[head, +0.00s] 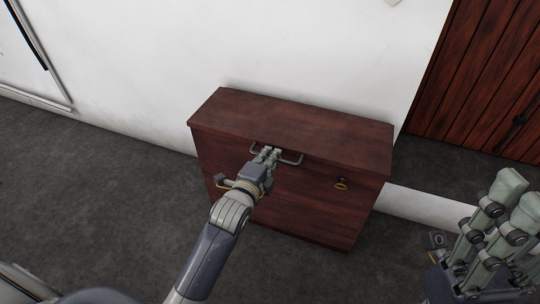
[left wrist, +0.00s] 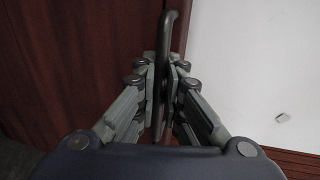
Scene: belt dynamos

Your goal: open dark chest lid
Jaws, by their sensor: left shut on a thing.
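The dark chest (head: 290,196) is a reddish-brown wooden box against the white wall, with its lid (head: 300,126) closed. A grey bar handle (head: 291,160) is on the front, just under the lid's edge. My left gripper (head: 268,153) is shut on the handle. In the left wrist view the fingers (left wrist: 166,75) close on both sides of the dark handle bar (left wrist: 169,35). My right gripper (head: 505,215) is at the lower right, away from the chest, with its fingers apart.
A wooden plank door (head: 485,75) stands at the right. Dark grey floor (head: 90,200) is clear to the left of the chest. The white wall (head: 220,50) is close behind it.

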